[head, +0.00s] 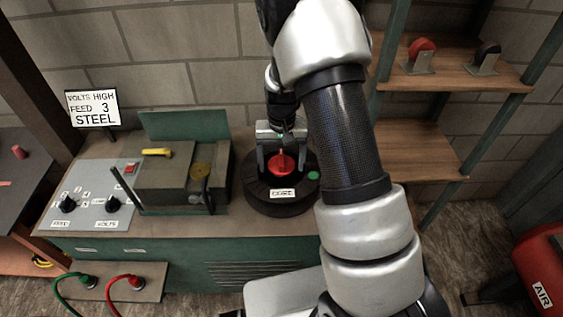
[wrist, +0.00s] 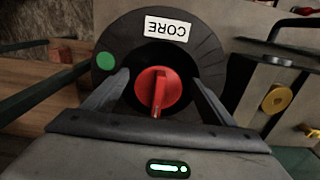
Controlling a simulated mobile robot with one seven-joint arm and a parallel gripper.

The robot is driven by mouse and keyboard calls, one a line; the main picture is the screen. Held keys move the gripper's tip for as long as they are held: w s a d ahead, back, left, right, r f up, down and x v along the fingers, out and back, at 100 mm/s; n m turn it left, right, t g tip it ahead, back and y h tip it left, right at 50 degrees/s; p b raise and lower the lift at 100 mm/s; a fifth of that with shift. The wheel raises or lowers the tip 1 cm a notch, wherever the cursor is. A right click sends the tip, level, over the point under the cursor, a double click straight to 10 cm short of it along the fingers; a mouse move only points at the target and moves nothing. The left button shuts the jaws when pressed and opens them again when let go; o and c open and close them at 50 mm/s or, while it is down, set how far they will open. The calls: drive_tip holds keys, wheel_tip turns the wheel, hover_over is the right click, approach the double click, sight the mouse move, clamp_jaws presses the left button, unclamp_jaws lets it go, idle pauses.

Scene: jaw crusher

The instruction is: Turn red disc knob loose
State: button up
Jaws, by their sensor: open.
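The red disc knob (head: 282,164) sits in the middle of a round black base labelled CORE (head: 262,203) on the bench. In the wrist view the knob (wrist: 159,91) is a red disc with a raised bar across it, the bar running nearly up and down in the picture. My gripper (wrist: 160,88) is open, with one finger on each side of the knob. A gap shows between the knob and each finger. In the head view my gripper (head: 281,150) is over the base from behind, and the arm hides the right part of the bench.
A green dot (head: 313,175) marks the base. Left of it stand a grey machine with a yellow handle (head: 156,152), a panel with FEED and VOLTS knobs (head: 90,204), and a sign (head: 93,108) reading VOLTS HIGH, FEED 3, STEEL. A shelf (head: 455,75) with two wheels is at right.

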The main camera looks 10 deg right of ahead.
drive_tip(key=c, duration=1.1)
drive_tip(key=shift+s+f, duration=0.1)
drive_tip(key=shift+f, duration=0.05)
drive_tip(key=shift+b, duration=0.3)
drive_tip(key=n, duration=0.1)
drive_tip(key=n+b, duration=0.1)
drive_tip(key=n, duration=0.1)
drive_tip(key=shift+d+f+n, duration=0.1)
drive_tip(key=shift+d+n, duration=0.2)
drive_tip(key=shift+d, duration=0.05)
drive_tip(key=shift+n, duration=0.6)
